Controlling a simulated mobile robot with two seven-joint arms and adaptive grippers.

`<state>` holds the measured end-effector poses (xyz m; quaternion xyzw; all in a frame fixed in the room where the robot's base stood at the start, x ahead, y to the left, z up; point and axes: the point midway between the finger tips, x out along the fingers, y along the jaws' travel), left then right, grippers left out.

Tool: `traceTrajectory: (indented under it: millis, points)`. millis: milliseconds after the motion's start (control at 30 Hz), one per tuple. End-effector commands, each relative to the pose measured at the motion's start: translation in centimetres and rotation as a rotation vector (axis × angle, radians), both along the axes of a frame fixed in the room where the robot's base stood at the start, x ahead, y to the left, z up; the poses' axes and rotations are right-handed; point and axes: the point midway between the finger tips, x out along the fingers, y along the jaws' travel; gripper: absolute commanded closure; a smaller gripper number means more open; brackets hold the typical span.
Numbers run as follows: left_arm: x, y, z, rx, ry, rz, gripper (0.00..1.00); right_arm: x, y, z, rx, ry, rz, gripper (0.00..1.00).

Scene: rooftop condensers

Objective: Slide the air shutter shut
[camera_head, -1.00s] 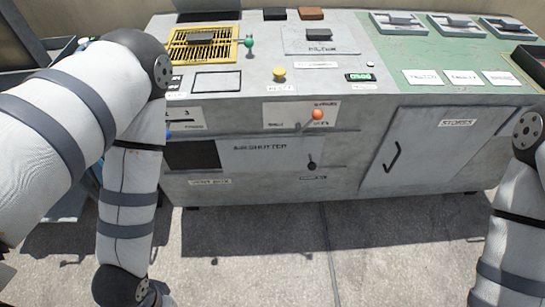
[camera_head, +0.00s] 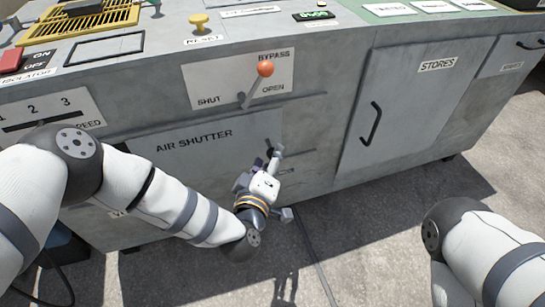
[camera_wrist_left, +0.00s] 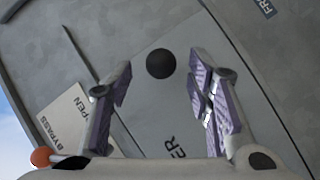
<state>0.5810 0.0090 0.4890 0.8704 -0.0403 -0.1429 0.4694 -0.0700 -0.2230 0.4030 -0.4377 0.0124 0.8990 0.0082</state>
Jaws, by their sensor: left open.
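The air shutter (camera_head: 210,133) is a flat grey sliding panel in the front of the grey cabinet, lettered AIR SHUTTER. My left arm covers its left part in the head view. Its round black knob (camera_wrist_left: 160,63) shows in the left wrist view between the spread fingers of my left gripper (camera_wrist_left: 160,82), which is open. The fingers stand on both sides of the knob, with no clear contact. In the head view the left gripper (camera_head: 268,162) is at the panel's right end and largely hides the knob. My right gripper is out of view.
An orange-tipped lever (camera_head: 265,68) sits above the shutter on a plate (camera_head: 215,80) marked SHUT, BYPASS and OPEN; its ball is by BYPASS. A stores door (camera_head: 410,100) with a black handle (camera_head: 371,125) is to the right. The floor in front (camera_head: 360,215) is mostly clear.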

Motion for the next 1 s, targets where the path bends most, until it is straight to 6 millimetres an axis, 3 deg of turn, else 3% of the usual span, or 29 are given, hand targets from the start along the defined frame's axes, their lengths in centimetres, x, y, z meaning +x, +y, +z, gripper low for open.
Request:
traceTrajectory:
  millis: [200,500,700,1000]
  points:
    - [3.0,-0.7,-1.0,0.001,0.004,0.0,0.54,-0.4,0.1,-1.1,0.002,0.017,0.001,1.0]
    - [3.4,-0.8,-0.8,0.001,0.004,-0.002,0.54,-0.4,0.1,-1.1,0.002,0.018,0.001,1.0]
    - [3.3,-0.8,-0.9,0.002,0.004,-0.002,0.99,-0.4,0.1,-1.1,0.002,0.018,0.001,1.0]
    - [3.1,-0.2,-0.8,0.003,0.004,-0.002,1.0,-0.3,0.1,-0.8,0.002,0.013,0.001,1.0]
